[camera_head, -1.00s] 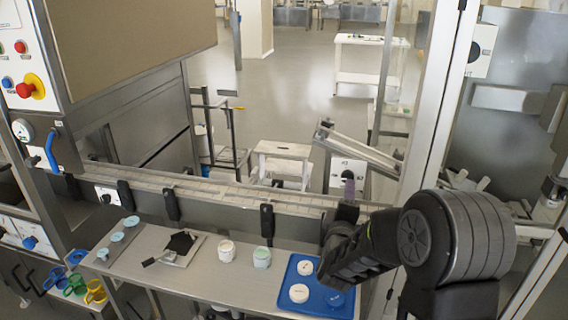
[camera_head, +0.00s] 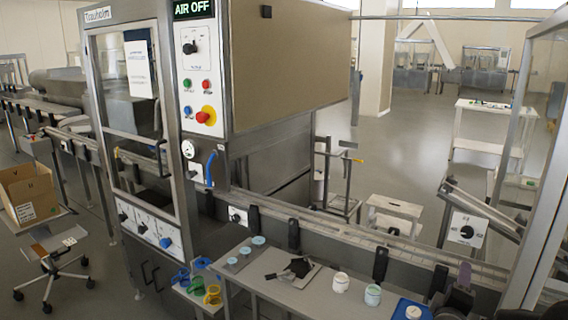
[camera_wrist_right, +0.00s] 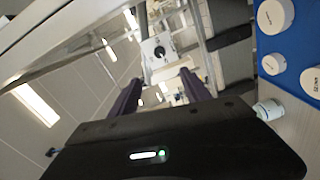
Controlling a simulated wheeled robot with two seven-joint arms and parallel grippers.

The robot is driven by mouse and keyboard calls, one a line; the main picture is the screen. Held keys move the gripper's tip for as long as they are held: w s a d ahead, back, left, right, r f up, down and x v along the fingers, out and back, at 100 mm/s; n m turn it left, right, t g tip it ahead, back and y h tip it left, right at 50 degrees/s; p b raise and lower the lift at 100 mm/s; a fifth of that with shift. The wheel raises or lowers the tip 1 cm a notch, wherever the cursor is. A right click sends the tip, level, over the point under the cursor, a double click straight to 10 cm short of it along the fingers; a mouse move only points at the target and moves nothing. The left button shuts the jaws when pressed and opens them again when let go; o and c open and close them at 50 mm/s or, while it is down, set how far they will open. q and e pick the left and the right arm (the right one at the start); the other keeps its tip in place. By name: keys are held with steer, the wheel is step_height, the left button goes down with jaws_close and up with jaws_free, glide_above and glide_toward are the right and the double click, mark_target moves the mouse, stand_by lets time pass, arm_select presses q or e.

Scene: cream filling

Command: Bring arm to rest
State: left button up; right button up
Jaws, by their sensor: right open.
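My right gripper (camera_head: 464,274) shows at the lower right of the head view, beyond the blue tray, with its dark arm running off the bottom edge. In the right wrist view its two dark purple fingers (camera_wrist_right: 161,77) stand apart with nothing between them. The blue tray (camera_head: 402,309) is cut off by the bottom edge of the head view. White round lids (camera_wrist_right: 275,16) lie on it in the right wrist view. Two jars, one white-topped (camera_head: 341,283) and one pale green-topped (camera_head: 373,295), stand on the steel table left of the tray. My left gripper is not in view.
A conveyor rail (camera_head: 330,228) with black clamps runs behind the table. A machine cabinet (camera_head: 196,90) stands left of centre. A framed clear panel (camera_head: 540,170) rises at the right. A cardboard box (camera_head: 30,195) is far left.

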steer(key=s+a+f+m+g+y, duration=0.3)
steer(key=a+f+m+y, duration=0.15)
steer(key=a+f, duration=0.65)
steer(key=s+a+f+m+g+y, duration=0.25)
steer(key=a+f+y, duration=0.25)
steer(key=a+f, duration=0.65)
steer(key=s+a+f+m+g+y, duration=0.1)
steer(key=s+a+f+g, duration=0.1)
steer(key=s+a+f, duration=0.3)
steer(key=s+a+f+m+g+y, duration=0.1)
steer(key=s+a+f+g+y, duration=0.1)
steer(key=s+f, duration=0.5)
steer(key=s+a+f+m+g+y, duration=0.1)
steer(key=s+a+f+g, duration=0.3)
steer(key=s, duration=1)
steer(key=a+f+y, duration=0.1)
steer(key=a+f, duration=0.1)
steer(key=a, duration=0.1)
steer(key=shift+a+f, duration=0.35)
steer(key=shift+w+g, duration=0.1)
steer(key=shift+g, duration=0.15)
